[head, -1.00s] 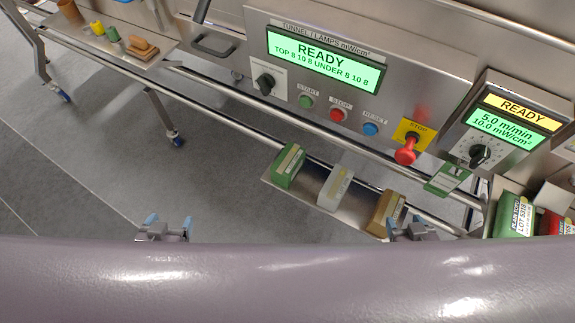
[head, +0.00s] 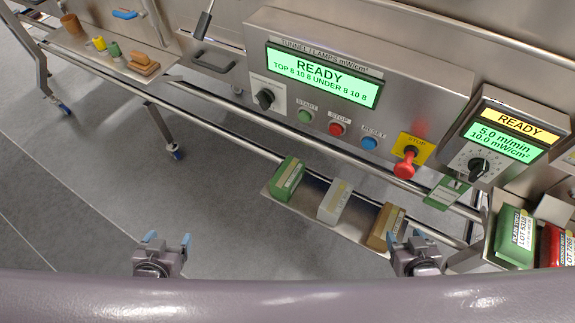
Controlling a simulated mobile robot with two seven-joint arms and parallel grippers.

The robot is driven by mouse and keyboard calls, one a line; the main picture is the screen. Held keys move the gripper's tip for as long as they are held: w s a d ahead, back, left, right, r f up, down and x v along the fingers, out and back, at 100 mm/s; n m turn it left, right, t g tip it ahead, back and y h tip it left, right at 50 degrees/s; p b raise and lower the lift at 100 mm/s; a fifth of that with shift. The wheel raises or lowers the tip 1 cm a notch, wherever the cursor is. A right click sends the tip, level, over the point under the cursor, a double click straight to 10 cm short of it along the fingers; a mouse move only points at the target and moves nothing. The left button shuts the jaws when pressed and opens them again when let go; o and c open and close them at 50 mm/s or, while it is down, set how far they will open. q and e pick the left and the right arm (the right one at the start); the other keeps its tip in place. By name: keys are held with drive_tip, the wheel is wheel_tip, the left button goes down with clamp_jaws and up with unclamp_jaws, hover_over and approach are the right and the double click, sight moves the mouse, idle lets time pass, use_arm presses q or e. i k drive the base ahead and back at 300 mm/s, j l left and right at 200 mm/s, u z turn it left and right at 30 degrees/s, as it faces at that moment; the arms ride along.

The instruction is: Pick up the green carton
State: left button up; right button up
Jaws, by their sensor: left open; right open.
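A green carton (head: 287,180) with a pale label stands at the left end of a small metal shelf below the control panel. My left gripper (head: 168,238) is open and empty, low in the view and well to the left of the carton. My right gripper (head: 405,236) is open and empty, close to the right end of the shelf in the picture, and apart from the green carton. A green box marked PLAIN TOPS (head: 514,238) stands in a tray at the far right.
A white carton (head: 334,201) and a brown carton (head: 385,226) share the shelf (head: 310,207). Above are the panel (head: 350,75), a red stop button (head: 406,164) and a metal rail (head: 240,135). A red box (head: 553,246) is at far right. Floor is clear at left.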

sight(285, 182)
drive_tip(key=j+z, duration=0.2)
drive_tip(key=z, duration=0.3)
drive_tip(key=j+z, duration=0.25)
drive_tip(key=z, duration=0.25)
drive_tip(key=k+j+z, duration=0.1)
drive_tip(key=j+z, duration=0.35)
drive_tip(key=j, duration=0.4)
drive_tip(key=k+j+z, duration=0.1)
drive_tip(key=j, duration=0.3)
drive_tip(key=k+j+z, duration=0.1)
drive_tip(key=j, duration=0.35)
drive_tip(key=k+j, duration=0.1)
drive_tip(key=j, duration=0.25)
drive_tip(key=k+j, duration=0.15)
drive_tip(key=j, duration=0.2)
drive_tip(key=k+j, duration=0.1)
drive_tip(key=j, duration=0.25)
drive_tip(key=k+j, duration=0.1)
drive_tip(key=j, duration=0.2)
